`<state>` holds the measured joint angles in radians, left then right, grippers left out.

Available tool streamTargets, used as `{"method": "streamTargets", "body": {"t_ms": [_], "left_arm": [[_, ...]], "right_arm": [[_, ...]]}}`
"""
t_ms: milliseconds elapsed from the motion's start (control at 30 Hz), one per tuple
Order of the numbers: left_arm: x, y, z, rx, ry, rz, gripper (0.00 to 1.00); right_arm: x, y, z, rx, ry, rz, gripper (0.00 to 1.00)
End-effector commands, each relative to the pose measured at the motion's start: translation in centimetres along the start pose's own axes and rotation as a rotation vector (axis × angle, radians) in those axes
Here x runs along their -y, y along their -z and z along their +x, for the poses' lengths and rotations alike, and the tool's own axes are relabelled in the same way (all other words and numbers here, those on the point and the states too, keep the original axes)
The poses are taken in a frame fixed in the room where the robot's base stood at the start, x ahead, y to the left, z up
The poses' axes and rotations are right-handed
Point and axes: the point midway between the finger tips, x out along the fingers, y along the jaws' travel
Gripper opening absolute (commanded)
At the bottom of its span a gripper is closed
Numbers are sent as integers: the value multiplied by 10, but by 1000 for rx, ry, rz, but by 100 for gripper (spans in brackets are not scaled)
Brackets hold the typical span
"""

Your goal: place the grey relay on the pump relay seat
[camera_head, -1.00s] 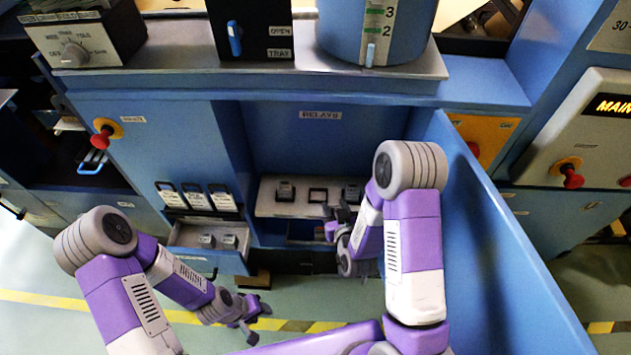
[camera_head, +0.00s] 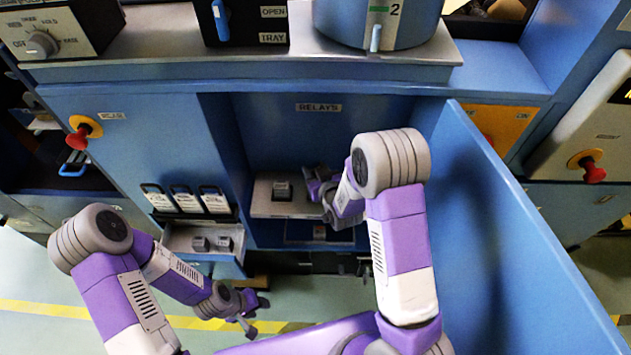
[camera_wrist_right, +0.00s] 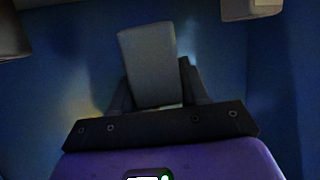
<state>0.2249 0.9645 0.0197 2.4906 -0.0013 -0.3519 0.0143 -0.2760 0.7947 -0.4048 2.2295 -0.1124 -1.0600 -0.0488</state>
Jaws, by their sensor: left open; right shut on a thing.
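In the right wrist view a grey block, the grey relay (camera_wrist_right: 147,62), is between the dark fingers of my right gripper (camera_wrist_right: 155,92), which is shut on it. In the head view my right gripper (camera_head: 318,184) is inside the open relay cabinet, over the pale relay shelf (camera_head: 263,206). It hides the middle and right of that shelf, including the place where a dark empty seat showed earlier. No pump label is readable. My left gripper (camera_head: 247,308) is open and empty, low in front of the cabinet.
A relay (camera_head: 283,190) stands at the left of the shelf. An open drawer (camera_head: 182,239) at lower left holds two grey relays (camera_head: 200,243). The open blue cabinet door (camera_head: 490,220) stands close to the right of my right arm. Two blocks (camera_wrist_right: 250,8) show at the wrist view's upper corners.

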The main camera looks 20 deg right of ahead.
Motion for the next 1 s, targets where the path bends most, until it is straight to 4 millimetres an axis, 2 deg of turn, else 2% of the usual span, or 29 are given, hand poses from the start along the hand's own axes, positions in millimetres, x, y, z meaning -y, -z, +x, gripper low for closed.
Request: {"method": "streamTargets", "body": {"t_ms": [267, 533, 800, 833, 1000], "left_arm": [[4, 1, 12, 0, 0, 0, 43], [4, 0, 12, 0, 0, 0, 43], [8, 1, 20, 0, 0, 0, 43], [8, 1, 20, 0, 0, 0, 43], [7, 1, 19, 0, 0, 0, 43]], "right_arm": [[0, -34, 12, 0, 1, -1, 11], [0, -33, 12, -2, 1, 0, 11], [0, -40, 15, -2, 0, 0, 11], [0, -41, 15, -1, 0, 0, 46], [0, -40, 14, -1, 0, 0, 70]]}}
